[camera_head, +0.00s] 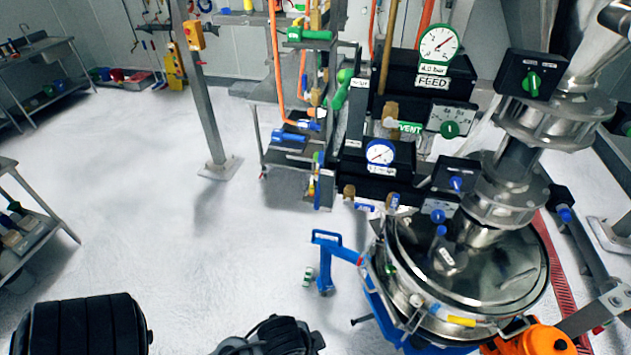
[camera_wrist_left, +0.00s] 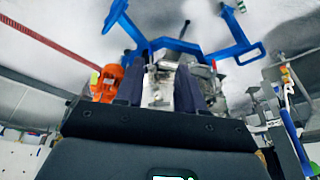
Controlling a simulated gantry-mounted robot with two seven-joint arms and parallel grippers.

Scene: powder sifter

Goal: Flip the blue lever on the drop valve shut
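The steel sifter (camera_head: 470,265) stands at the right in the head view, with a vertical pipe column (camera_head: 518,160) above it. Several small blue handles show around it: one on a black box (camera_head: 456,184), one just above the lid (camera_head: 438,216), and one at the right of the column (camera_head: 565,214). No readable label tells me which is the drop valve's lever. In the left wrist view my left gripper (camera_wrist_left: 160,66) has its two dark fingers apart, with nothing seen held. Steel parts show behind the gap, at unclear distance. My right gripper is not in view.
A blue wheeled frame (camera_head: 325,262) carries the sifter; its legs (camera_wrist_left: 232,38) show in the left wrist view. Gauges, including the FEED gauge (camera_head: 439,44), and valve boxes crowd the area behind. An orange part (camera_head: 545,340) is at the lower right.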

